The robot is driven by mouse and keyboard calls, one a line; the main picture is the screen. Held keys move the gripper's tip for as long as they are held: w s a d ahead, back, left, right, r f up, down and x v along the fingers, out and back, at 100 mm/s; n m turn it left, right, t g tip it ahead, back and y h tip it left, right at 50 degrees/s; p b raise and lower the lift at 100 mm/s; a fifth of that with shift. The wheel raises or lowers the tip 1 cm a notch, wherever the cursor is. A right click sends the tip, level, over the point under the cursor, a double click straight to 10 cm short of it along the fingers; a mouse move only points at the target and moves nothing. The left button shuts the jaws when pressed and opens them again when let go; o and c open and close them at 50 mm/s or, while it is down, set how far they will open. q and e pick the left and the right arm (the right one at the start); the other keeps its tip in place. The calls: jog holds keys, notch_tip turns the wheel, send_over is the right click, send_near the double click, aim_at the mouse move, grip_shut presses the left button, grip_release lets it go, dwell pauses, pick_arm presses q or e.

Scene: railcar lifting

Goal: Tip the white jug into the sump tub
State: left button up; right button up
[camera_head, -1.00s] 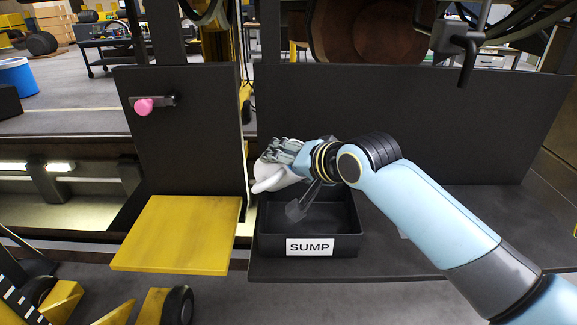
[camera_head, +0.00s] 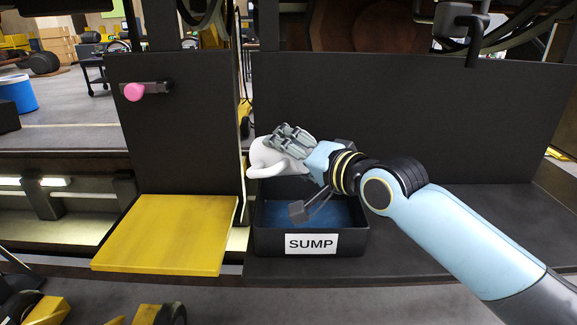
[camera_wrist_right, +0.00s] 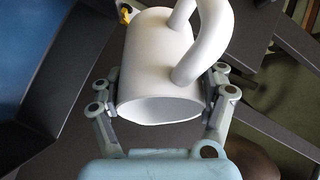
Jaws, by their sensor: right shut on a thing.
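The white jug (camera_head: 261,154) is tipped over on its side above the back left part of the sump tub, its handle at the lower left. My right gripper (camera_head: 289,138) is shut on the jug's body; the right wrist view shows a finger on each side of the jug (camera_wrist_right: 155,65), with its loop handle at the upper right. The black sump tub (camera_head: 262,240) stands on the dark ledge with a white SUMP label on its front. Blue liquid (camera_head: 335,211) covers its floor. The gripper and wrist hide part of the jug and tub. My left gripper is out of view.
A yellow plate (camera_head: 168,232) lies left of the tub. A dark panel (camera_head: 410,120) stands behind the tub, and another with a pink knob (camera_head: 134,91) stands to the left. The dark ledge (camera_head: 470,215) right of the tub is clear apart from my arm above it.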

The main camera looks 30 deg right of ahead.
jog(key=shift+s+d+r+m+t+y+b, duration=0.15)
jog(key=shift+m+t+b, duration=0.1)
jog(key=shift+t+b, duration=0.55)
jog(key=shift+s+f+m+t+y+b, duration=0.15)
jog(key=shift+t+b, duration=0.25)
jog(key=shift+b, duration=0.7)
jog(key=shift+s+d+r+m+t+b, duration=0.15)
jog(key=shift+m+t+b, duration=0.15)
jog(key=shift+t+b, duration=0.5)
jog(key=b, duration=0.1)
jog(key=t+b, duration=0.1)
jog(key=shift+s+d+r+m+b, duration=0.1)
jog(key=shift+s+r+m+b, duration=0.1)
jog(key=shift+m+b, duration=0.15)
jog(key=shift+s+r+t+b, duration=0.15)
jog(key=shift+r+t+b, duration=0.2)
jog(key=shift+b, duration=0.45)
jog(key=shift+d, duration=0.1)
dwell(0.9)
